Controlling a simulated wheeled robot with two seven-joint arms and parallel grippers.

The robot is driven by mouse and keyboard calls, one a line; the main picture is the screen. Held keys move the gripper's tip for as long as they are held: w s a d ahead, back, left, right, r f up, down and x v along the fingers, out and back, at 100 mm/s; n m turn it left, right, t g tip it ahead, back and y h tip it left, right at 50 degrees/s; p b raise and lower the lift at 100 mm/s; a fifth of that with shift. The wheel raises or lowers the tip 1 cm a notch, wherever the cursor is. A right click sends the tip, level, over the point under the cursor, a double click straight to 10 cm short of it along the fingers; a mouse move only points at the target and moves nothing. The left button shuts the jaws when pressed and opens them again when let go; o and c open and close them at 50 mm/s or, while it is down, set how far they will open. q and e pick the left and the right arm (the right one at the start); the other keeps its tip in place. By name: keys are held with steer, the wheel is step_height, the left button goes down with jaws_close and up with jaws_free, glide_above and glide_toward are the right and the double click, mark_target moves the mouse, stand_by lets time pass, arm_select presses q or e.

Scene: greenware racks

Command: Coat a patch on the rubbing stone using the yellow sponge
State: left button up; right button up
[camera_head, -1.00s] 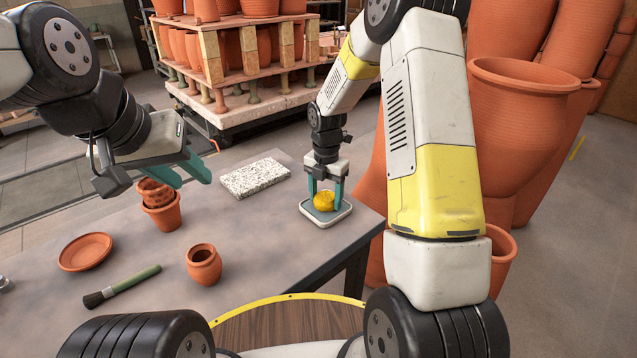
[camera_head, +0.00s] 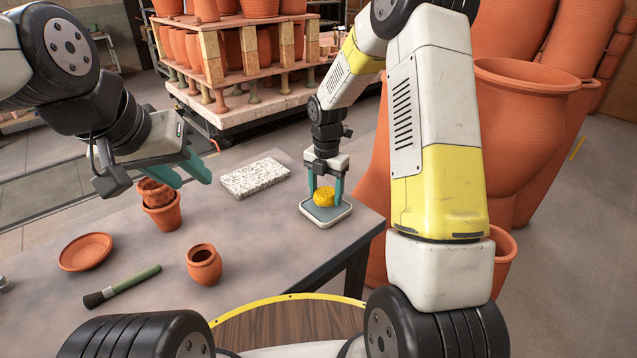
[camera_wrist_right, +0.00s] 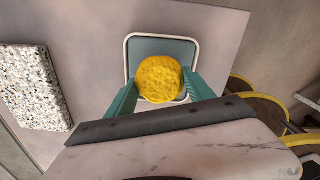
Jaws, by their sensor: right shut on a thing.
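The yellow sponge (camera_head: 324,195) is between the teal fingers of my right gripper (camera_head: 326,190), which is shut on it. It is over the square grey tray with a pale rim (camera_head: 342,215); I cannot tell whether it touches the tray. The right wrist view shows the round sponge (camera_wrist_right: 159,79) between the fingers, in front of the tray (camera_wrist_right: 129,50). The speckled white rubbing stone (camera_head: 255,177) lies flat on the table, left of the tray, and shows at the left of the wrist view (camera_wrist_right: 32,88). My left gripper (camera_head: 203,172) is raised above the table, fingers apart, empty.
On the grey table (camera_head: 250,225) stand stacked terracotta pots (camera_head: 162,212), a small jar (camera_head: 204,264), a saucer (camera_head: 86,252) and a green-handled brush (camera_head: 122,286). Large pots (camera_head: 525,130) stand right of the table. Table between stone and tray is clear.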

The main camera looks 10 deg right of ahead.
mark_target(326, 192)
steer(key=shift+r, duration=2.65)
